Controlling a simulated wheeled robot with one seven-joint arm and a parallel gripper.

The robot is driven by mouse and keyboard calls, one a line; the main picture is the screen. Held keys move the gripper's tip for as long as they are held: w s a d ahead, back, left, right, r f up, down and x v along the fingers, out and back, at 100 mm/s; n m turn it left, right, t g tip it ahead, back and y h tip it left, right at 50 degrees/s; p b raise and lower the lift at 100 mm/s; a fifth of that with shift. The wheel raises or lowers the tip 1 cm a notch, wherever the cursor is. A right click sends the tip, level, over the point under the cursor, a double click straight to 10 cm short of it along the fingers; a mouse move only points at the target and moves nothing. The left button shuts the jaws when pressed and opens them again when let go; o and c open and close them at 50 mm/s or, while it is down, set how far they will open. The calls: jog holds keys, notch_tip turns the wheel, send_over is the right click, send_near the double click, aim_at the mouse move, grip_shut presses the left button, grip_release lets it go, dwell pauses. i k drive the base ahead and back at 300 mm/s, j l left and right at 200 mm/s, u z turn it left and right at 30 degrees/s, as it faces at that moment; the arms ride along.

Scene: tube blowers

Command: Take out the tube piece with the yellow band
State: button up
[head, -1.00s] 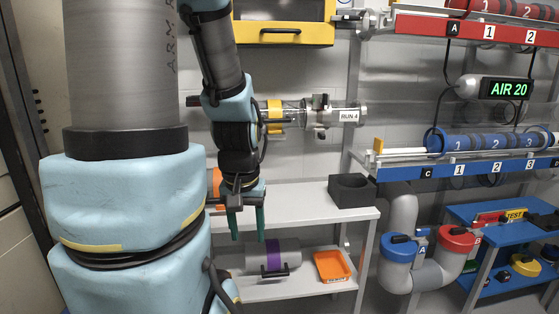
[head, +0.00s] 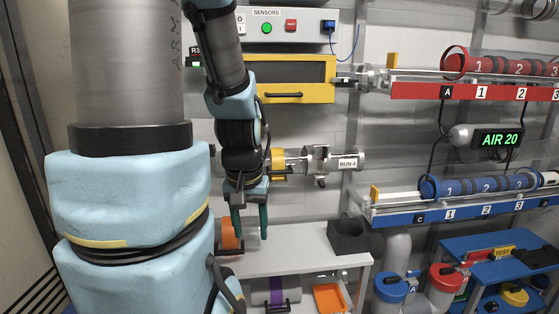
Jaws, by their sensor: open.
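The tube piece with the yellow band (head: 278,163) is in the clear horizontal tube line marked RUN 4, under the yellow-framed cabinet. Its left part is hidden behind my arm, and a dark handle shows beside the band. To its right are a metal clamp (head: 318,160) and the RUN 4 label (head: 348,163). My gripper (head: 250,222) points down with its two teal fingers apart and empty. It appears in the picture below and a little left of the yellow band. How far apart they are in depth I cannot tell.
The white shelf (head: 290,248) holds a dark block (head: 348,236). A purple-banded piece (head: 276,292) and an orange tray (head: 330,298) sit below. The yellow-framed cabinet (head: 290,80) is above. Red and blue racks stand right.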

aim_at(280, 162)
jog(key=i+l, duration=0.15)
jog(key=i+l+u, duration=0.1)
jog(key=l, duration=0.2)
jog(key=u, duration=1.5)
